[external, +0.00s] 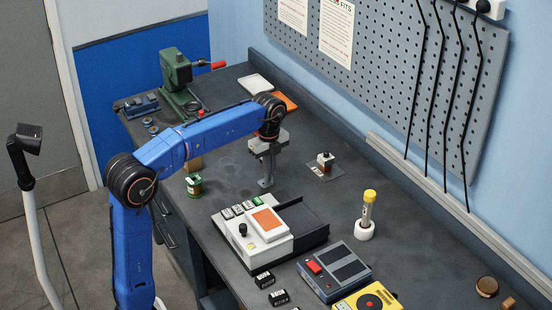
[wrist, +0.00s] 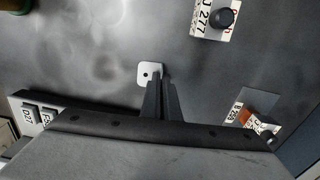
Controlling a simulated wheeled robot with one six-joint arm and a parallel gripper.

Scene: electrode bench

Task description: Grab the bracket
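The bracket is a small light grey metal plate with a hole. It lies on the dark bench top in the wrist view (wrist: 149,73), against the fingertips. My gripper (wrist: 164,78) points down at it, with its two dark fingers close together. The bracket's right side runs in between the fingertips, and they appear shut on it. The part between the fingers is hidden. In the external view, my gripper (external: 266,183) reaches down to the bench top, and the bracket there is too small to make out clearly.
A white device with an orange panel (external: 267,221) stands in front of my gripper. A black-knobbed piece labelled 277 (wrist: 215,18) lies beyond the bracket.

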